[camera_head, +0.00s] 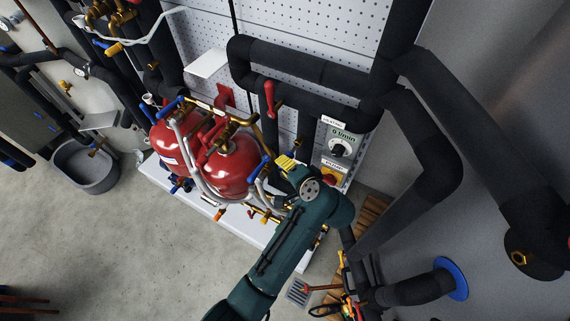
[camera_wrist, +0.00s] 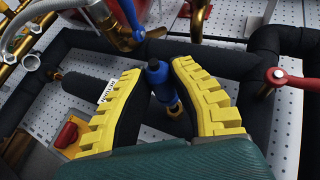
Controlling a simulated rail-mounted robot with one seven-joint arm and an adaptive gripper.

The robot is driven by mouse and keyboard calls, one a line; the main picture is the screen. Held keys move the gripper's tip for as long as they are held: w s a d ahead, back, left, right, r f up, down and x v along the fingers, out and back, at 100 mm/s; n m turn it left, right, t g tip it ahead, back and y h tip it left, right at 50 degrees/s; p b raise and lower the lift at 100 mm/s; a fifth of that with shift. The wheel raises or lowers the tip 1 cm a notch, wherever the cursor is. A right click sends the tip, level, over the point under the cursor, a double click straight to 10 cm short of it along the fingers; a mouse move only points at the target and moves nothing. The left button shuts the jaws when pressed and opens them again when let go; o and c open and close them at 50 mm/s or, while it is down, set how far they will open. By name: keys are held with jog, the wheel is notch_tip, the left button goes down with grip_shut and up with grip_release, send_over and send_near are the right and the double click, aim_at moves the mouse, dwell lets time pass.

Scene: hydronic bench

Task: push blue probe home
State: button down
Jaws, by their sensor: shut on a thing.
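The blue probe (camera_wrist: 158,77) stands between the yellow fingers of my gripper (camera_wrist: 160,68) in the wrist view. The fingertips close on its upper part, and its dark blue top shows beyond them. A brass fitting (camera_wrist: 173,106) is at the probe's lower end, in front of a black insulated pipe (camera_wrist: 75,102). I cannot tell how deep the probe sits in the fitting. In the head view my gripper (camera_head: 285,163) shows as a yellow patch beside the red vessels, and the probe is hidden there.
Two red vessels (camera_head: 230,165) stand on a white base (camera_head: 240,228) left of my gripper. A flow dial (camera_head: 340,147) is on the right. A red-handled valve (camera_wrist: 276,77) and a blue-handled brass valve (camera_wrist: 128,18) lie close by. Thick black pipes (camera_head: 310,68) bound the space.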

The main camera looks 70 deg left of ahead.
aim_at(293, 156)
dwell(0.3)
jog(key=shift+w+a+b, duration=0.15)
jog(key=shift+w+b, duration=0.05)
jog(key=shift+b, duration=0.1)
jog(key=shift+w+a+b, duration=1.1)
jog(key=shift+w+b, duration=0.2)
jog(key=shift+w, duration=0.1)
jog(key=c, duration=1)
grip_release()
